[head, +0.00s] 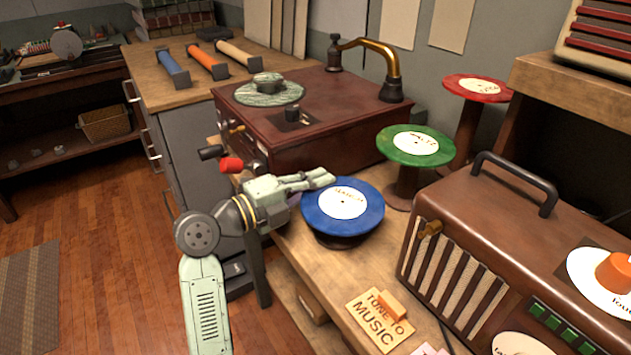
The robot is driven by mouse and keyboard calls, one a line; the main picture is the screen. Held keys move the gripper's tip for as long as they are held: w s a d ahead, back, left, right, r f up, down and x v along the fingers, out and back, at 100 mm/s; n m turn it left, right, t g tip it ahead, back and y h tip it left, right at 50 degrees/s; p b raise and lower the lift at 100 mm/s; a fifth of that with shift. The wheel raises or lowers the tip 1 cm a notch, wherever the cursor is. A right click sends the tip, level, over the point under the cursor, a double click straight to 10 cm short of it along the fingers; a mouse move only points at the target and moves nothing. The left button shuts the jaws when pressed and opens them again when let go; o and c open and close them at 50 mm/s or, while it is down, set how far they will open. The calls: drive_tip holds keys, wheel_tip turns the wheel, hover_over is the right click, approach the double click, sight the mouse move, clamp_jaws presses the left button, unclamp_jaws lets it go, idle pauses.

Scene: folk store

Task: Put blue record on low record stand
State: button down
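The blue record (342,225), with a white label, lies flat over a dark, low round base (340,242) on the wooden counter. This base looks like the low record stand, mostly hidden under the record. I cannot tell whether the record rests on it or sits slightly above it. My pale green gripper (325,178) is at the record's far left edge, fingers pointing right. The fingertips look close together and appear beside or just above the rim. Whether they touch the record is unclear.
A green record (400,153) and a red record (462,92) sit on taller stands behind. A brown record player (335,125) stands behind the gripper. A brown radio (480,225) is to the right.

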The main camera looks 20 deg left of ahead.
drive_tip(key=shift+s+a+f, duration=0.1)
drive_tip(key=shift+a+f, duration=0.1)
drive_tip(key=shift+f, duration=0.4)
drive_tip(key=shift+f, duration=0.2)
drive_tip(key=c, duration=1.8)
unclamp_jaws()
drive_tip(key=shift+r, duration=0.1)
